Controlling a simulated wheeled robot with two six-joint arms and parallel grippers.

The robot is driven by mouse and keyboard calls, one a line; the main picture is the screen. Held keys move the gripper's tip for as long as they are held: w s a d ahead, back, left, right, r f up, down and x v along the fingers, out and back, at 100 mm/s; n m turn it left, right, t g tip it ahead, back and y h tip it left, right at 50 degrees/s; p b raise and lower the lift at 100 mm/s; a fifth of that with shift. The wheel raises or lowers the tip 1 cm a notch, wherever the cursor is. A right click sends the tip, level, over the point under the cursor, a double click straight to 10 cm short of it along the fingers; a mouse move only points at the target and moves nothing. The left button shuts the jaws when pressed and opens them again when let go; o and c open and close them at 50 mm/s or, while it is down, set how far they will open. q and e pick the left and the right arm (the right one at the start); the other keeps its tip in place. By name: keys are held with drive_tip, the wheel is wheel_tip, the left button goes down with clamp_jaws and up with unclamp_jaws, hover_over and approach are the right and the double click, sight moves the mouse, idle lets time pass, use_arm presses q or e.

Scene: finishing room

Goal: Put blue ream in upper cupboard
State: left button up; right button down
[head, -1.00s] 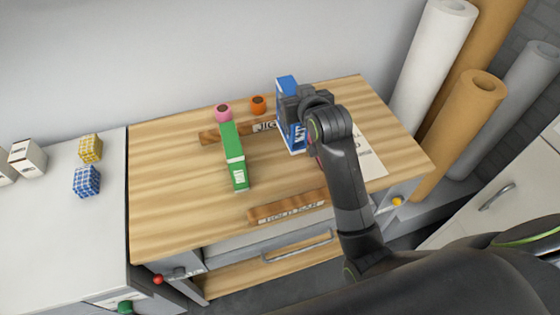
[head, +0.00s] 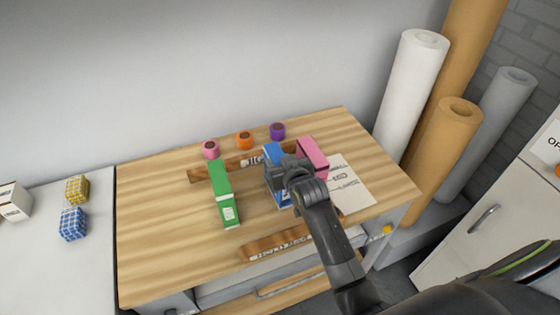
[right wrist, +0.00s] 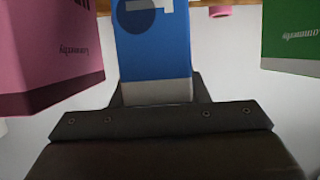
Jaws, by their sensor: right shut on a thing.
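The blue ream (head: 273,152) is a narrow upright blue block with a white lower band, between the green ream (head: 221,190) and the pink ream (head: 313,155). My right gripper (head: 287,168) is shut on it and hides much of it in the head view. In the right wrist view the blue ream (right wrist: 153,45) sits between the fingers, with pink and green packs apart on either side. I cannot tell whether its base touches the bench. I cannot identify an upper cupboard in view. My left gripper is not in view.
The wooden bench (head: 160,235) also bears several coloured rolls at the back, wooden label strips and a paper sheet (head: 352,190). Tall rolls (head: 408,90) stand to its right, beside a white cabinet (head: 470,235). A white counter (head: 85,270) with small boxes is at left.

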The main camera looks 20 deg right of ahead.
drive_tip(key=c, duration=1.2)
unclamp_jaws()
drive_tip(key=shift+f, duration=0.1)
drive_tip(key=o, duration=0.4)
drive_tip(key=shift+s, duration=0.1)
